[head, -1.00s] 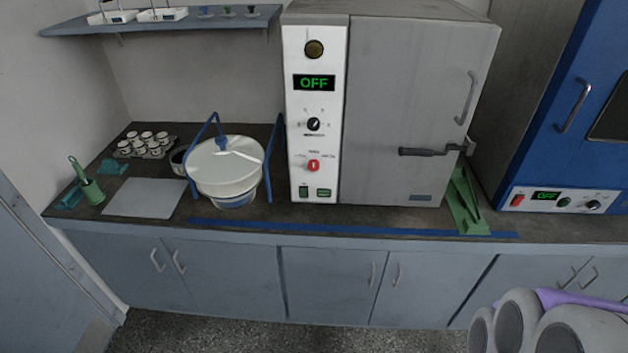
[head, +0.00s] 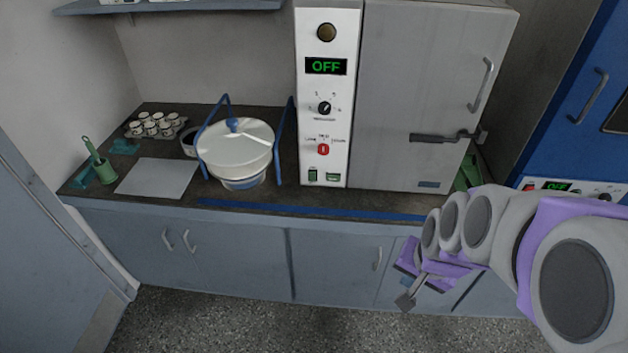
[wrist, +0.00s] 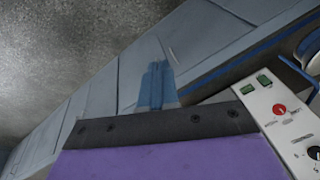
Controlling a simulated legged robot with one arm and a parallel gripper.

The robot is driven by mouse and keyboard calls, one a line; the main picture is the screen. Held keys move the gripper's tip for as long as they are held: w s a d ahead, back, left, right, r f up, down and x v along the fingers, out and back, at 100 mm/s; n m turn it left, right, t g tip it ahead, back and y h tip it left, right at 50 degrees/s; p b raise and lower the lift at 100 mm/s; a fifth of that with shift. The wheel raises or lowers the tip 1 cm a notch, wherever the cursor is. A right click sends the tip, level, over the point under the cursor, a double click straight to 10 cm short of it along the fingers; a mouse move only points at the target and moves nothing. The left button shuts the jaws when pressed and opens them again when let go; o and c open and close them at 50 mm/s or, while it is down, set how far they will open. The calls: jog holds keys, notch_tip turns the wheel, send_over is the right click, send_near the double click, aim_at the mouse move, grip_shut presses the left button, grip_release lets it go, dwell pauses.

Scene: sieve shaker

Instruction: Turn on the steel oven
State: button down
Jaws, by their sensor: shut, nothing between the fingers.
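The steel oven (head: 430,100) stands on the counter, with a grey door and a white control panel (head: 313,85) on its left. Its display (head: 326,66) reads OFF in green. Below are a black knob (head: 324,108), a red switch (head: 323,150) and two small green controls (head: 313,175) at the bottom. In the wrist view, part of the panel shows sideways with the red switch (wrist: 279,110) and the green controls (wrist: 264,79). My gripper (head: 406,300) is shut and empty, below and right of the panel, in front of the cabinets. Its fingers show in the wrist view (wrist: 157,88).
A blue oven (head: 570,100) stands at the right, its display also reading OFF. A lidded white bowl in a blue frame (head: 235,145) is left of the steel oven. The cabinet doors (head: 240,258) and counter edge lie close by my gripper.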

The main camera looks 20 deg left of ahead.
jog(key=w+a+f+m+t+y+p, duration=0.1)
jog(key=w+a+f+m+t, duration=0.1)
jog(key=w+a, duration=0.55)
jog(key=w+a+f+m+t, duration=0.2)
jog(key=w+a+f, duration=0.15)
jog(key=w, duration=0.65)
jog(key=w+a+f+m+t, duration=0.2)
jog(key=w+a+f+t, duration=0.1)
jog(key=a+f, duration=0.1)
jog(key=w+a+f+m+t+p, duration=0.1)
jog(key=w+a+f+m+t, duration=0.2)
jog(key=a, duration=0.3)
jog(key=w+a+f+m+t+p, duration=0.1)
jog(key=w+a+f+m+t, duration=0.1)
jog(key=w+a+f+t, duration=0.1)
jog(key=shift+w+a+f+y, duration=0.2)
jog(key=shift+w+a+f, duration=0.25)
jog(key=shift+w+a, duration=0.25)
jog(key=shift+w+a+f+y, duration=0.2)
jog(key=shift+w+a+f, duration=0.25)
jog(key=shift+a, duration=0.3)
jog(key=s+a+f+m+t+y+p, duration=0.1)
jog(key=s+a+f+m+t, duration=0.1)
jog(key=s+f+t, duration=0.2)
jog(key=s+t, duration=0.2)
jog(key=s, duration=0.1)
jog(key=shift+f+y, duration=0.25)
jog(key=shift+y, duration=0.05)
jog(key=shift+a, duration=0.1)
jog(key=shift+w, duration=0.1)
